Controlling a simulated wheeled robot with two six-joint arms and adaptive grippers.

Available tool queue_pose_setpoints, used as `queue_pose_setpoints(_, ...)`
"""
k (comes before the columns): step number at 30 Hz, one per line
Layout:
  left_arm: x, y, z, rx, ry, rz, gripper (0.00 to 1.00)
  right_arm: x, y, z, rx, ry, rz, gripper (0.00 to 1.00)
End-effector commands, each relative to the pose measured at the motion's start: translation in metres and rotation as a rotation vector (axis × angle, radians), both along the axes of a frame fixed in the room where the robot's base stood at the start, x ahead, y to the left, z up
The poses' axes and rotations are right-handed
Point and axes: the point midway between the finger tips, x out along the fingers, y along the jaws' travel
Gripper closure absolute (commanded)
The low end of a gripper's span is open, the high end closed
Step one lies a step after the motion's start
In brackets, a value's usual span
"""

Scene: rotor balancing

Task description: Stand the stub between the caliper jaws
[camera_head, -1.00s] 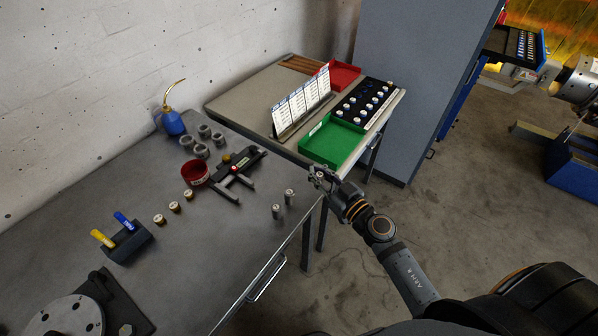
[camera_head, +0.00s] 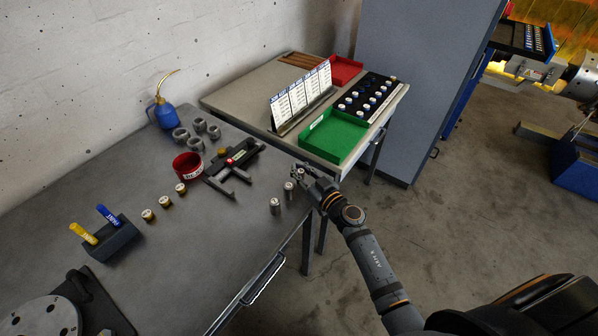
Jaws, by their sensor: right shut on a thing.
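The caliper (camera_head: 218,170) lies on the grey bench, a dark bar with two grey jaws (camera_head: 242,175) pointing to the lower right. The gap between the jaws looks empty. My right gripper (camera_head: 303,171) is over the bench's right edge, right of the caliper, and is shut on a small metal stub (camera_head: 298,173), partly hidden by the fingers. Two similar metal stubs stand upright on the bench, one nearer (camera_head: 275,206) and one beside the gripper (camera_head: 288,191). My left gripper is not in view.
A red cup (camera_head: 188,166), several brass-coloured pieces (camera_head: 165,200), grey rings (camera_head: 181,136) and a blue oil can (camera_head: 166,116) stand around the caliper. A side table holds a green tray (camera_head: 335,137) and a card stand. The bench's front middle is clear.

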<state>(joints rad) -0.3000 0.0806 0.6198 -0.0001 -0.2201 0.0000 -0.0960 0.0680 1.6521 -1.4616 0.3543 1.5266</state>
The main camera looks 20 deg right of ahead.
Motion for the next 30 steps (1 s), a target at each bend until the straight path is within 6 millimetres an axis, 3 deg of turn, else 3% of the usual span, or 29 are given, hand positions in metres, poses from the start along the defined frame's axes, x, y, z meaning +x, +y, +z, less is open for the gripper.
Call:
queue_pose_setpoints(6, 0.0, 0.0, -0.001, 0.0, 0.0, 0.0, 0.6, 0.0, 0.0, -0.003, 0.001, 0.0, 0.0, 1.0)
queue_pose_setpoints(7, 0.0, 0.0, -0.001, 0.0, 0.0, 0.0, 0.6, 0.0, 0.0, -0.003, 0.0, 0.001, 0.0, 0.81)
queue_pose_setpoints(13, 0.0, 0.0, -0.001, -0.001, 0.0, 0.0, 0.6, 0.0, 0.0, -0.002, 0.0, 0.0, 0.0, 0.55)
queue_pose_setpoints(22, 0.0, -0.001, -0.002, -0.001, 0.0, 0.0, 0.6, 0.0, 0.0, -0.003, 0.0, 0.0, 0.0, 0.55)
queue_pose_setpoints(26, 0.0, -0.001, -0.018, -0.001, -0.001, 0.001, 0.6, 0.0, 0.0, -0.01, -0.002, -0.001, 0.0, 0.55)
queue_pose_setpoints(30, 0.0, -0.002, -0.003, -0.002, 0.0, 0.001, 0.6, -0.033, -0.013, 0.002, -0.005, 0.004, 0.001, 0.55)
